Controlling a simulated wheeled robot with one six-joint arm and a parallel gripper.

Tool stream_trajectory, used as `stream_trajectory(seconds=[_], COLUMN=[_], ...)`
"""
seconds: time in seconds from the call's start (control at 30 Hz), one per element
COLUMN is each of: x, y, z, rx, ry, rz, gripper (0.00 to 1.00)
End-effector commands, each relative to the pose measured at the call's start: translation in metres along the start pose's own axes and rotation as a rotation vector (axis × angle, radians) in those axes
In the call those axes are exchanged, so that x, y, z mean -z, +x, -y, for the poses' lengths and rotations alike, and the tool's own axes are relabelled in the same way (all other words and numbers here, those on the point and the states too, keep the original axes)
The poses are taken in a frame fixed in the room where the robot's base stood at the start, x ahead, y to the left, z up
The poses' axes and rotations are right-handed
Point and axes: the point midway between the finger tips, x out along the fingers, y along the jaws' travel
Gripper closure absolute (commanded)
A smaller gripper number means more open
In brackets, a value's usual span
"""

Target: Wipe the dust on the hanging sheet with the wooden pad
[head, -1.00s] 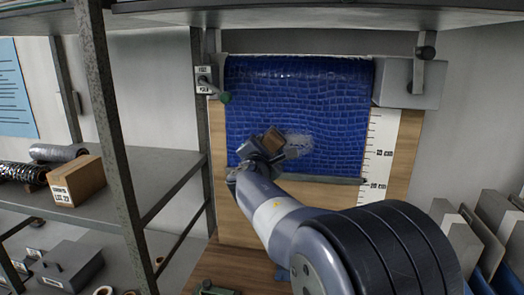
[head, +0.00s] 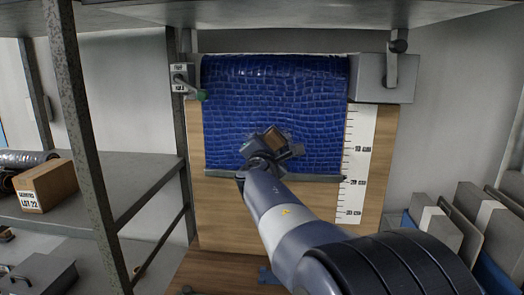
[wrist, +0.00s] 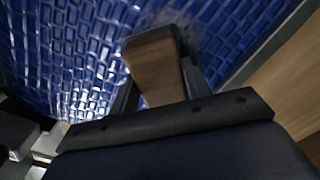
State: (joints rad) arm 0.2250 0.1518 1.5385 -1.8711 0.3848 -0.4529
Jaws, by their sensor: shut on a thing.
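The hanging sheet (head: 280,90) is glossy blue with a crocodile-like pattern, hanging in front of a wooden board. It also fills much of the wrist view (wrist: 75,45). My gripper (head: 272,147) is shut on the wooden pad (head: 275,137), a brown block, in front of the lower middle of the sheet. In the wrist view the pad (wrist: 155,70) sits between the fingers, its far end at or very near the sheet; contact is not clear. A greyish dust patch (wrist: 185,25) shows beside the pad's far end there. In the head view my gripper seems to cover it.
A bar (head: 318,177) runs along the sheet's lower edge, with a ruler strip (head: 357,160) at its right. A green-knobbed lever (head: 190,90) is at upper left. A metal shelf (head: 130,190) with a box stands left; upright panels (head: 450,225) stand right.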

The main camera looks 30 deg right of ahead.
Motion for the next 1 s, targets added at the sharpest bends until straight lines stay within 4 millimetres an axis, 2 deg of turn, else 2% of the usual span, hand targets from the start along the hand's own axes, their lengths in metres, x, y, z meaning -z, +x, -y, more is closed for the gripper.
stream_trajectory(seconds=[0.3, 0.47, 0.8, 1.0], x=[-0.019, -0.024, -0.043, -0.046], y=[0.000, 0.000, -0.001, -0.001], z=[0.020, 0.024, 0.043, 0.046], rx=[0.002, 0.001, 0.002, 0.000], ry=[0.001, 0.001, 0.001, 0.000], rz=[0.004, 0.003, 0.003, 0.002], gripper=[0.73, 0.73, 0.73, 0.73])
